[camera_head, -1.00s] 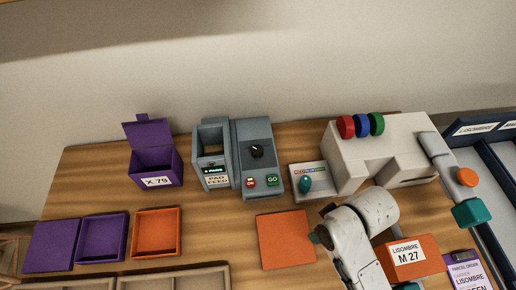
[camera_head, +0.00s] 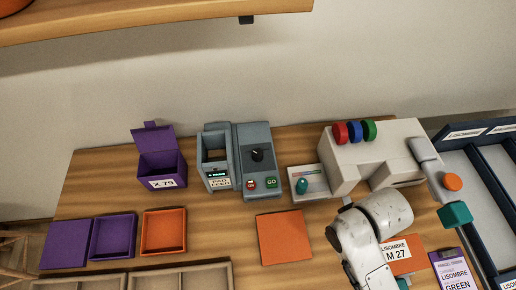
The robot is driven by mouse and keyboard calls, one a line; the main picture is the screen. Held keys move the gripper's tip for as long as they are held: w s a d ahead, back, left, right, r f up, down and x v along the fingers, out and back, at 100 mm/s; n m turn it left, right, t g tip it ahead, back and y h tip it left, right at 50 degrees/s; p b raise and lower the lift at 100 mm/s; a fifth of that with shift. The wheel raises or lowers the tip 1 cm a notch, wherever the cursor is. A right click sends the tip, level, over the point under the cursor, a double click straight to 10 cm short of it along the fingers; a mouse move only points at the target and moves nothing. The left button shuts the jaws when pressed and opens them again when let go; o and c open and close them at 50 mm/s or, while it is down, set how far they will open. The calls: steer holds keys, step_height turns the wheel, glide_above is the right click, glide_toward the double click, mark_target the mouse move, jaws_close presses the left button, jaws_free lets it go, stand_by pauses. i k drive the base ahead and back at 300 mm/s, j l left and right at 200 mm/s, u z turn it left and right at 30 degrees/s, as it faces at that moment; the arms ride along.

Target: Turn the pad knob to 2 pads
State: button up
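The pad feed machine (camera_head: 251,133) is a grey unit at the back of the table. Its black round knob (camera_head: 257,155) sits on the right-hand panel and bears a small pale mark, too small to read as a setting. A small lit display (camera_head: 216,174) on the left part shows pads, but its number is not legible. Below the knob are a red button (camera_head: 250,184) and a green GO button (camera_head: 271,182). My white arm shows at the lower right, in front of the table and apart from the knob.
A white press (camera_head: 375,150) with red, blue and green discs stands right of a small panel with a teal knob (camera_head: 302,186). An orange square (camera_head: 284,238) lies in front. A purple box (camera_head: 161,165) stands left. A wooden shelf (camera_head: 150,20) hangs above.

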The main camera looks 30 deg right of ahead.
mark_target(257, 156)
steer(key=k+j+u, duration=0.15)
steer(key=k+j, duration=0.25)
steer(key=j+u, duration=0.1)
steer(key=j, duration=0.4)
steer(key=i+j+u, duration=0.1)
steer(key=j, duration=0.4)
steer(key=i+j+u, duration=0.1)
steer(key=i+j, duration=0.2)
